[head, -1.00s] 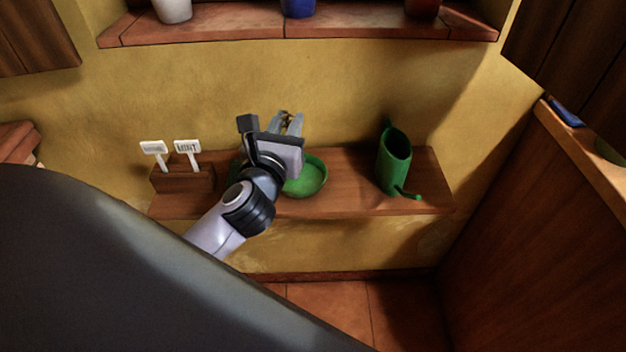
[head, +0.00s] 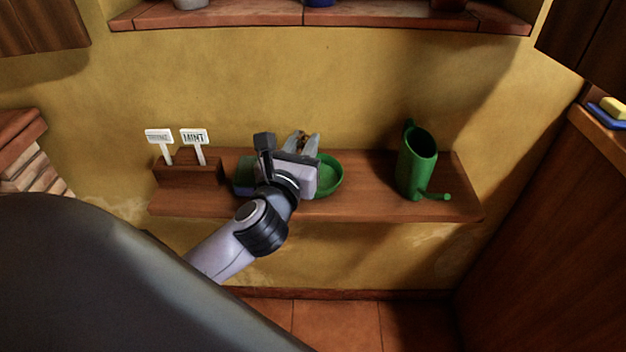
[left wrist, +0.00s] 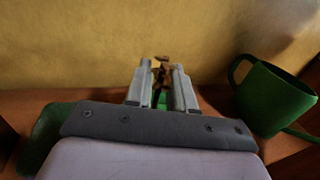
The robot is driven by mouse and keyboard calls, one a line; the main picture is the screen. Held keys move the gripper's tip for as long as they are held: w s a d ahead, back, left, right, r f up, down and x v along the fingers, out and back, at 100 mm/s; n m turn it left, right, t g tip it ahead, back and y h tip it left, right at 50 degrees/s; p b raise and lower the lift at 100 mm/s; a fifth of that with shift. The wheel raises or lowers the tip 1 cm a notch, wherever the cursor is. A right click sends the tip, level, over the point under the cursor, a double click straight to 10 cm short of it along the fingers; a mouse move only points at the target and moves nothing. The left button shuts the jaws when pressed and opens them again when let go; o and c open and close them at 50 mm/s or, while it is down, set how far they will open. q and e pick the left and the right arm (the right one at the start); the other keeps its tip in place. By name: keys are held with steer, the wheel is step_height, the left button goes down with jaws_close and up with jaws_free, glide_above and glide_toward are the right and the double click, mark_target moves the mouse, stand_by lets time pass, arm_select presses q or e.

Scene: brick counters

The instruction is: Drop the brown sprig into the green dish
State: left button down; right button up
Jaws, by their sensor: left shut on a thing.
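My left gripper (head: 304,143) is shut on the brown sprig (head: 298,143), which shows as a small brown piece between the fingertips. In the left wrist view the sprig (left wrist: 161,72) stands upright between the two fingers. The green dish (head: 330,176) sits on the wooden shelf, and my left gripper is in front of it and partly over it, hiding its left part. I cannot tell how high the sprig is above the dish. My right gripper is not in view.
A green watering can (head: 416,165) stands on the wooden shelf (head: 375,203) to the right. A wooden block with two white labels (head: 194,136) is at the left. Another green thing (head: 244,176) sits left of my gripper, partly hidden. A brick ledge (head: 250,14) runs above.

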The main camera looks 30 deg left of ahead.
arm_select(q)
steer(key=c, duration=0.9)
jaws_free()
steer(key=shift+v, duration=3.6)
steer(key=shift+r, duration=0.15)
